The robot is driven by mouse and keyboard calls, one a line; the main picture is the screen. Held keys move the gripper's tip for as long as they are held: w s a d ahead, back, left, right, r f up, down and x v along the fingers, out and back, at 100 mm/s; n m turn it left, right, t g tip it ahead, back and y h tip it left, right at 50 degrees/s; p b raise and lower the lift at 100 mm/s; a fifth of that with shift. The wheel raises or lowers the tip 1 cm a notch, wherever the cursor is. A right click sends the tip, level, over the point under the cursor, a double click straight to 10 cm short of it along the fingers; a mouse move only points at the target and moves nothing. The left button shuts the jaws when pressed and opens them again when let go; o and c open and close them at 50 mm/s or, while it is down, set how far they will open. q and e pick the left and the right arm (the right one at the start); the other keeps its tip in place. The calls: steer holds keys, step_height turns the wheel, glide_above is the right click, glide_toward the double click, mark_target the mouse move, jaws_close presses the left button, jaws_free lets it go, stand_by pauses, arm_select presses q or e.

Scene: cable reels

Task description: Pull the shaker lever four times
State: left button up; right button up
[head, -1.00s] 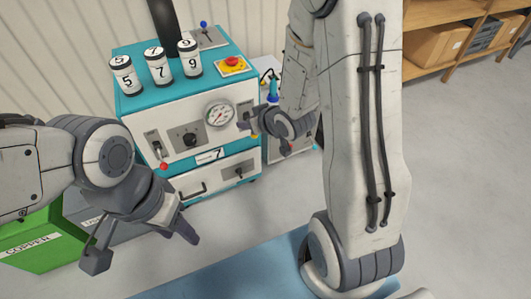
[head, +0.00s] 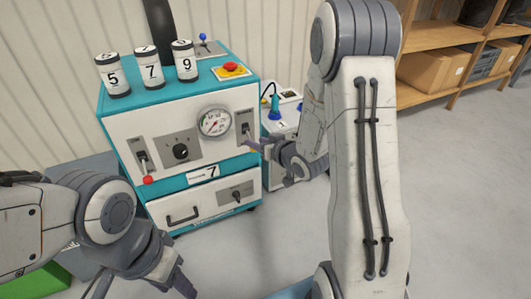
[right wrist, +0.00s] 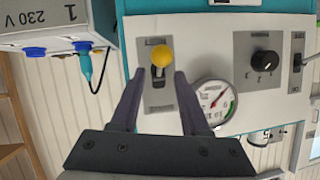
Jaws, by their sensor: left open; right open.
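The teal and white machine (head: 150,127) stands ahead. Its front has a red-knobbed lever (head: 147,179) at left and another lever (head: 245,130) at right. In the right wrist view the right lever's yellow knob (right wrist: 162,56) lies between and slightly beyond my open right fingertips (right wrist: 158,74); no contact is visible. In the head view my right gripper (head: 262,146) is just in front of that lever and partly hides its lower end. My left gripper (head: 143,284) is open and empty at lower left, away from the machine. I cannot read the lever labels.
A round gauge (head: 215,122) and a black dial (head: 181,152) sit between the levers. Numbered canisters (head: 149,69) and a red button (head: 231,69) are on top. A smaller unit (head: 283,119) stands close at right. The floor to the right is clear.

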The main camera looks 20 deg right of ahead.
mark_target(250, 138)
steer(key=shift+b+x, duration=0.8)
steer(key=shift+x, duration=1.9)
jaws_close()
steer(key=shift+p, duration=0.45)
jaws_free()
steer(key=shift+s, duration=0.1)
